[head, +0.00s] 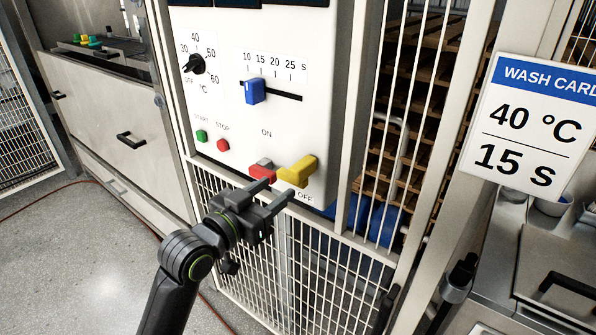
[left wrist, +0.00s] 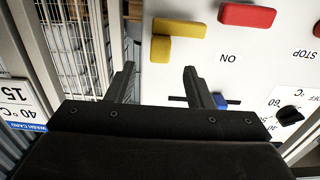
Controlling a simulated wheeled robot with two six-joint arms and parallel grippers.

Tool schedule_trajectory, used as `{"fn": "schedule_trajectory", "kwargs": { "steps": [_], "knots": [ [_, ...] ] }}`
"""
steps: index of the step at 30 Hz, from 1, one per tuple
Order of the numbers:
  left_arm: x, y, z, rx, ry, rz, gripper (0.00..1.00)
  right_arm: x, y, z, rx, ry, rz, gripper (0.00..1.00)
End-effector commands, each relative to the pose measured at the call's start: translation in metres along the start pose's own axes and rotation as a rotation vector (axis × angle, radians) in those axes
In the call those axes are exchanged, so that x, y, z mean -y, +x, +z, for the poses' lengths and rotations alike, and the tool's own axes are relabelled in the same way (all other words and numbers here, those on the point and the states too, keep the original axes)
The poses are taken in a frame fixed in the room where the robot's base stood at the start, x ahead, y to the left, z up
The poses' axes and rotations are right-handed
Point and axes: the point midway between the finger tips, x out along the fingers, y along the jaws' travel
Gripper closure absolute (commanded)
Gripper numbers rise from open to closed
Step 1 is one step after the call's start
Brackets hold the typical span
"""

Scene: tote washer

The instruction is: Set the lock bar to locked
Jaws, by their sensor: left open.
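A yellow bar (head: 297,171), an L-shaped piece in the left wrist view (left wrist: 178,30), sits low on the white control panel (head: 318,95). I see no lock label on it; "OFF" is printed just below it. A red bar (head: 262,174) with a grey top lies just left of it, under "ON"; the left wrist view also shows a red bar (left wrist: 247,15). My left gripper (head: 278,190) is open, its fingertips close to the lower edges of both bars in the head view. The left wrist view shows its two fingers (left wrist: 158,68) apart with nothing between them. My right gripper is out of view.
Above are a black dial (head: 195,64) and a blue slider (head: 255,91). Green (head: 202,136) and red (head: 222,145) buttons are at left. A wire-mesh door (head: 335,265) lies below. A wash card (head: 530,125) reading 40 °C, 15 S stands at right.

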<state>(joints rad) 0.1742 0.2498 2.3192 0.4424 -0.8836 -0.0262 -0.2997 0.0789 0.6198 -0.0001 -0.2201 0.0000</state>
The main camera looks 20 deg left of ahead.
Motion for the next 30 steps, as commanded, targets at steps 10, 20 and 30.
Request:
{"fn": "schedule_trajectory", "kwargs": {
  "steps": [10,20,30],
  "knots": [
    [-0.001,0.063,-0.002,-0.001,-0.002,0.001,0.53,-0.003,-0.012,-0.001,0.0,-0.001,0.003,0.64],
    [0.0,0.086,0.0,-0.001,0.0,0.0,0.53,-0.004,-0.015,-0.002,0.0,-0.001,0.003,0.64],
    [0.0,0.087,0.0,-0.001,0.001,-0.001,0.62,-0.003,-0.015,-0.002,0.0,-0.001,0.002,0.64]
  ]
}}
